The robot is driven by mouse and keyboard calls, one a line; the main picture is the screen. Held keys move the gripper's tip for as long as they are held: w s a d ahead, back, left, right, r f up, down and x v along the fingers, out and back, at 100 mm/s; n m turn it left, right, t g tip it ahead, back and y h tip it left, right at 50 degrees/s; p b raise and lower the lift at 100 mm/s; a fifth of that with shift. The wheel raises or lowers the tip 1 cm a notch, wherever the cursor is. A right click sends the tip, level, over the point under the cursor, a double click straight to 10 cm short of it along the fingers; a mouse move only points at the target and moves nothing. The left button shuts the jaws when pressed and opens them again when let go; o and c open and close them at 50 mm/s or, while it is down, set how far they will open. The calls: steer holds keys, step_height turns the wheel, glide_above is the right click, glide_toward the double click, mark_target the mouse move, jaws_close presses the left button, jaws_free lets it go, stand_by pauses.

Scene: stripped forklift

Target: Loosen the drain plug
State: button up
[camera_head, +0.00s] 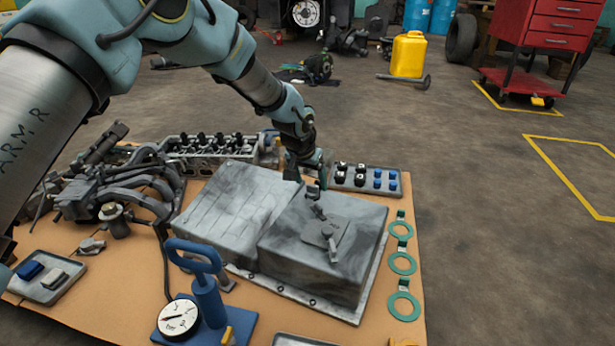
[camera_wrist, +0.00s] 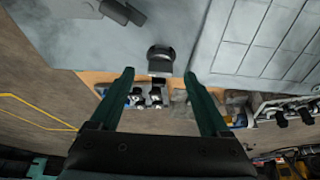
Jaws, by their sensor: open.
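The grey metal oil pan (camera_head: 330,275) lies upside down on the tan work board, with a higher box part and a lower ribbed part. A dark round-headed piece, which looks like the drain plug (camera_wrist: 160,55), sticks out at the pan's edge in the wrist view. My gripper (camera_head: 320,188) is above the far edge of the pan's higher part. In the wrist view my gripper (camera_wrist: 159,75) is open, its two fingers apart on either side of the plug, with no contact visible.
A grey bracket-like part (camera_head: 325,230) lies on top of the pan. A tray of black and blue caps (camera_head: 370,178) sits behind it, green rings (camera_head: 402,263) to the right. A blue-handled gauge stand (camera_head: 207,295) is in front; engine parts (camera_head: 120,190) crowd the left.

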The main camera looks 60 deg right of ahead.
mark_target(312, 186)
steer(key=shift+b+x, duration=0.5)
steer(key=shift+x, duration=1.2)
steer(key=shift+c, duration=0.3)
jaws_close()
